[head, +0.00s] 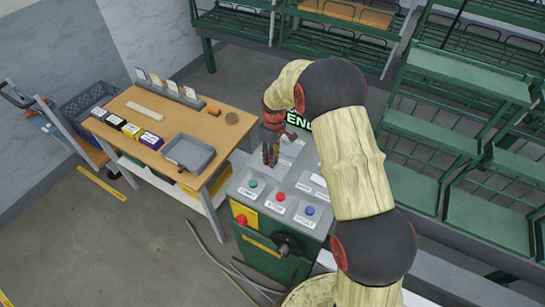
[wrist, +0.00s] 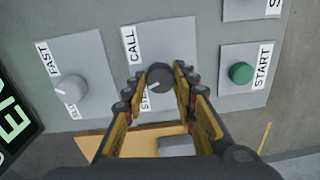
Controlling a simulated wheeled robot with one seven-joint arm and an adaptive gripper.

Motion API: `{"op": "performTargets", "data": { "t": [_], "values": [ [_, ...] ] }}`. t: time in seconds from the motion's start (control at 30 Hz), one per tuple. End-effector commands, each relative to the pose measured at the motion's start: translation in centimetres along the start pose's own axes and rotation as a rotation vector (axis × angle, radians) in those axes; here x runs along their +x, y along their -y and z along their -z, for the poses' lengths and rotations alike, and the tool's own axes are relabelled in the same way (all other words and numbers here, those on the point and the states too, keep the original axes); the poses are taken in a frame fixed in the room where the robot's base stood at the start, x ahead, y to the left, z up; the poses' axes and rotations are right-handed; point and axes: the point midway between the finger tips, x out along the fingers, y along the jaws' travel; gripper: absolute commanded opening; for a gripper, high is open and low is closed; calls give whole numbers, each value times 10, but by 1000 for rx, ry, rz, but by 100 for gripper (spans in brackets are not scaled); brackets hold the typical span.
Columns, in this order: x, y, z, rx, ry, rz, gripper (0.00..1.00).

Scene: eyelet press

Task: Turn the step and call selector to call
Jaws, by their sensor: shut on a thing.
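The step and call selector is a dark round knob (wrist: 160,76) on a light plate, with the label CALL (wrist: 131,45) at its upper left in the wrist view. A second label below CALL is partly hidden by a finger; only its first letters show. My gripper (wrist: 157,82) has a finger on each side of the knob and is shut on it. Which label the knob points to I cannot tell clearly. In the head view my gripper (head: 270,153) reaches down to the far part of the green machine's panel (head: 262,205), and the selector is hidden there.
A grey FAST/SLOW knob (wrist: 70,88) is left of the selector, and a green START button (wrist: 241,73) is right of it. In the head view, a wooden table (head: 170,118) with a grey tray (head: 188,153) stands left; green racks (head: 450,130) stand right.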

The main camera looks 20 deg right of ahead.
Motion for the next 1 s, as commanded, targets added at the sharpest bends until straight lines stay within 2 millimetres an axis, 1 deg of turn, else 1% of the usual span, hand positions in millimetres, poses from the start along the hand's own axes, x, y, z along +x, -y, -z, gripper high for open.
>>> {"op": "performTargets", "data": {
  "t": [0.7,1.0],
  "values": [
    [0,0,-1,667,-27,0,2],
    [0,0,-1,882,-36,0,2]
  ]
}}
